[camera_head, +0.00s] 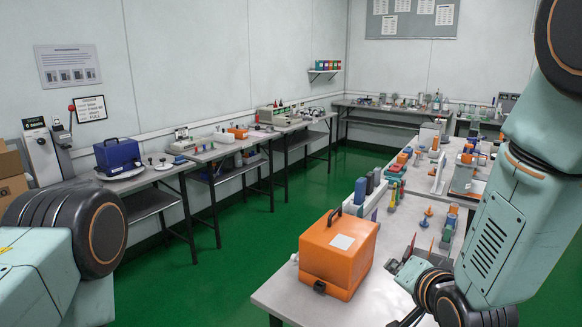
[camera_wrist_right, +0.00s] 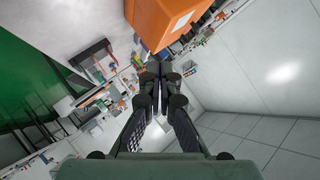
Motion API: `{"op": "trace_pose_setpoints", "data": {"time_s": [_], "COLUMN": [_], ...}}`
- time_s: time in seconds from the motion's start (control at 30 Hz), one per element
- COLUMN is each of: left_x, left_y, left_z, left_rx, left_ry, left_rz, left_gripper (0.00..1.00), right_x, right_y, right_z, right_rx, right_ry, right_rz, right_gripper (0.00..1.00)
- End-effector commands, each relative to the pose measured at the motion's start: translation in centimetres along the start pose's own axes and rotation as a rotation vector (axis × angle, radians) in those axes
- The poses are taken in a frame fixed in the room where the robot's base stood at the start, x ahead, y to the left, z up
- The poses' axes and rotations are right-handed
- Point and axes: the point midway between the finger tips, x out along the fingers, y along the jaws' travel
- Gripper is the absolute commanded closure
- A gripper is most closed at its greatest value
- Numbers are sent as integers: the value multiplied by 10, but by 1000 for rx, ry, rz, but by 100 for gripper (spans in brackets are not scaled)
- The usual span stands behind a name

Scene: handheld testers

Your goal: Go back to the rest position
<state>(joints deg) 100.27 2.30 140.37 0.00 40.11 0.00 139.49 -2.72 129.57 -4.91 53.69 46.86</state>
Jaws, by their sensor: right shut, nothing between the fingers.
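My right arm comes in from the right in the head view, bent down over the near bench. My right gripper (camera_head: 400,264) is beside the orange case, to its right, partly hidden by its own arm. In the right wrist view its fingers (camera_wrist_right: 160,72) are together with nothing between them. The orange case (camera_head: 338,252) has a dark handle and a white label and stands at the near end of the bench. It also shows at the top of the wrist view (camera_wrist_right: 165,20). My left arm's joint shows at the left edge of the head view, but the left gripper is out of view.
The near bench (camera_head: 283,293) carries several handheld testers and small coloured parts behind the orange case. A long row of tables (camera_head: 167,170) along the left wall holds a blue case (camera_head: 117,155) and other devices. The green floor (camera_head: 235,245) between them is clear.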

Motion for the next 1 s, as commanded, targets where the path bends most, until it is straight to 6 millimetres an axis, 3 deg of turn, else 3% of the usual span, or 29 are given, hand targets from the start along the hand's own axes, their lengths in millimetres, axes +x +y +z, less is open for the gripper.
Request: {"op": "trace_pose_setpoints", "data": {"time_s": [0.17,0.27,0.47,0.6,0.8,1.0], "left_x": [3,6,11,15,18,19], "left_y": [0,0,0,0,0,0], "left_z": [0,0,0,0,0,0], "left_rx": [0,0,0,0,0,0], "left_ry": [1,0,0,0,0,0], "left_rz": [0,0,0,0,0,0], "left_gripper": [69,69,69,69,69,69], "right_x": [-12,-28,-82,-132,-185,-198], "right_y": [64,110,193,241,281,290], "right_z": [59,106,196,252,302,314], "right_rx": [-269,-415,-593,-618,-571,-561], "right_ry": [-165,-312,-619,-820,-981,-1019], "right_rz": [144,224,330,392,463,479], "right_gripper": [100,100,100,100,100,100]}}
